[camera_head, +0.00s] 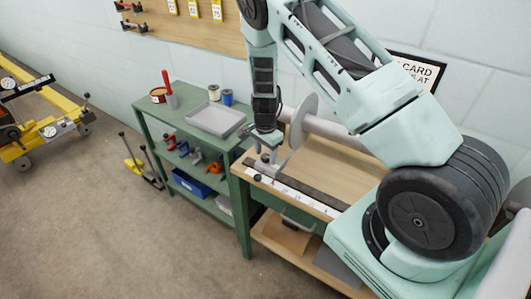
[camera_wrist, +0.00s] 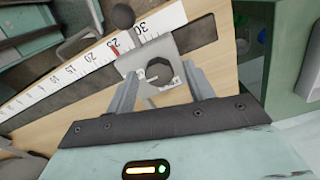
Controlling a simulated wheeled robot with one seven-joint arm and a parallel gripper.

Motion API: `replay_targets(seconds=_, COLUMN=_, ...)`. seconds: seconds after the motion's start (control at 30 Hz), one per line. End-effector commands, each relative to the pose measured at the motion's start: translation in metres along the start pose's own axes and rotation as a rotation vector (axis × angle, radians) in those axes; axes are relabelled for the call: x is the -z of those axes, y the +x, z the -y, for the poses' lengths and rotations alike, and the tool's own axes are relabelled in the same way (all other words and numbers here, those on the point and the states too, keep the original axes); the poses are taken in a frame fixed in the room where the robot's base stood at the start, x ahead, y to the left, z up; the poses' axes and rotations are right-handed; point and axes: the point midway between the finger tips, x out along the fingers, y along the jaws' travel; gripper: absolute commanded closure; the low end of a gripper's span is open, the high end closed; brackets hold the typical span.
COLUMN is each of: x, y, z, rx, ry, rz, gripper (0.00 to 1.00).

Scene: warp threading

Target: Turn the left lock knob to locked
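A dark many-sided knob (camera_wrist: 159,70) sits on a grey metal bracket (camera_wrist: 133,64) in the wrist view, with small white labels beside it. I cannot read the labels or tell the knob's lock state. My gripper (camera_wrist: 162,68) has its two fingers apart, one on each side of the knob, with visible gaps between fingers and knob. In the head view my gripper (camera_head: 266,138) points down at the left end of the wooden bench (camera_head: 315,158); the knob is not clearly visible there.
A white ruler (camera_wrist: 88,62) runs along the bench, with a red mark near 25. A black ball handle (camera_wrist: 123,15) rises beside the bracket. A large grey disc (camera_head: 303,121) on a roller stands close to my gripper. A green shelf with a tray (camera_head: 215,119) stands left.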

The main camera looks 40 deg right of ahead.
Motion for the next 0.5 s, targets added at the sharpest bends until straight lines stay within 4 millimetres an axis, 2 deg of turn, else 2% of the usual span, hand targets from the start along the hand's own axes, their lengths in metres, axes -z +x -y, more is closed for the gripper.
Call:
replay_targets(seconds=0.17, x=0.000, y=-0.002, z=0.000, rx=-0.001, ry=-0.001, rz=0.000, gripper=0.47)
replay_targets(seconds=0.27, x=-0.001, y=-0.009, z=0.000, rx=0.000, ry=-0.002, rz=0.000, gripper=0.47)
replay_targets(seconds=0.37, x=0.000, y=-0.025, z=0.001, rx=0.003, ry=-0.002, rz=-0.001, gripper=0.47)
replay_targets(seconds=0.5, x=-0.001, y=-0.057, z=0.001, rx=0.005, ry=-0.002, rz=-0.001, gripper=0.47)
